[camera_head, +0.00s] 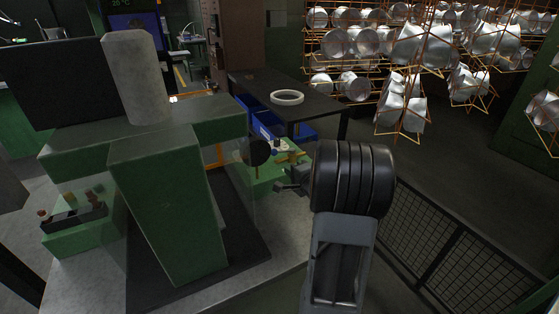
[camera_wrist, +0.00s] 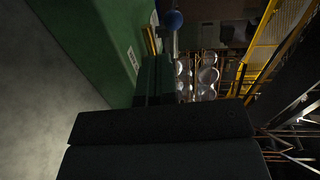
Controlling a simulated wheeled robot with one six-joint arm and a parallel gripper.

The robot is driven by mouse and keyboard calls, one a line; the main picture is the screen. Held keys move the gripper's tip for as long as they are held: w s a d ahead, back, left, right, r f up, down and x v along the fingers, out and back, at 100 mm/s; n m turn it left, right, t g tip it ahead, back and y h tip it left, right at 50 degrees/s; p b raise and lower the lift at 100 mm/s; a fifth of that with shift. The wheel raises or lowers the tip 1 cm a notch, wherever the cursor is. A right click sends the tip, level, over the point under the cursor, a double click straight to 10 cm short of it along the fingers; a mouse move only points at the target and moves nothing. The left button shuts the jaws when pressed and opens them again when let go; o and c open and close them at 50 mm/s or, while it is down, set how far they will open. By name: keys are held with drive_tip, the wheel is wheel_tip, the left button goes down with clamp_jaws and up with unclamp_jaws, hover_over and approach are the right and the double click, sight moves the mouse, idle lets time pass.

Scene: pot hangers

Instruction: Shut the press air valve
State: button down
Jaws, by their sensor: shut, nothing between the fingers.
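The green press (camera_head: 165,200) stands at left in the head view, with a grey cylinder on top. A small yellow, handle-like part (camera_head: 290,158) shows on a green block to its right; it may be the air valve, but I cannot tell its position. In the wrist view a blue round knob (camera_wrist: 171,19) and a yellow part (camera_wrist: 151,40) show beside a green face. My gripper (camera_head: 292,181) is close below the yellow part in the head view, partly behind my arm. Contact with the valve cannot be told.
A dark table (camera_head: 310,106) with a white ring (camera_head: 287,97) and blue bins (camera_head: 265,125) stands behind. Metal pots (camera_head: 420,45) hang on orange racks at back right. A black mesh fence (camera_head: 440,250) runs along the right. Clear dark floor lies beyond it.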

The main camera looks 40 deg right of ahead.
sight(275, 155)
drive_tip(key=w, duration=0.5)
drive_tip(key=shift+w+d, duration=0.1)
drive_tip(key=shift+d, duration=0.05)
drive_tip(key=shift+w+d+r, duration=0.1)
drive_tip(key=shift+w+r, duration=0.1)
drive_tip(key=shift+w, duration=0.65)
drive_tip(key=shift+w+p, duration=0.5)
drive_tip(key=shift+p, duration=0.2)
drive_tip(key=shift+w+a+r+p, duration=0.1)
drive_tip(key=shift+w+a+p, duration=0.1)
drive_tip(key=shift+w+p, duration=0.45)
drive_tip(key=shift+w+d+p, duration=0.2)
drive_tip(key=shift+w+p, duration=0.8)
drive_tip(key=shift+w, duration=0.25)
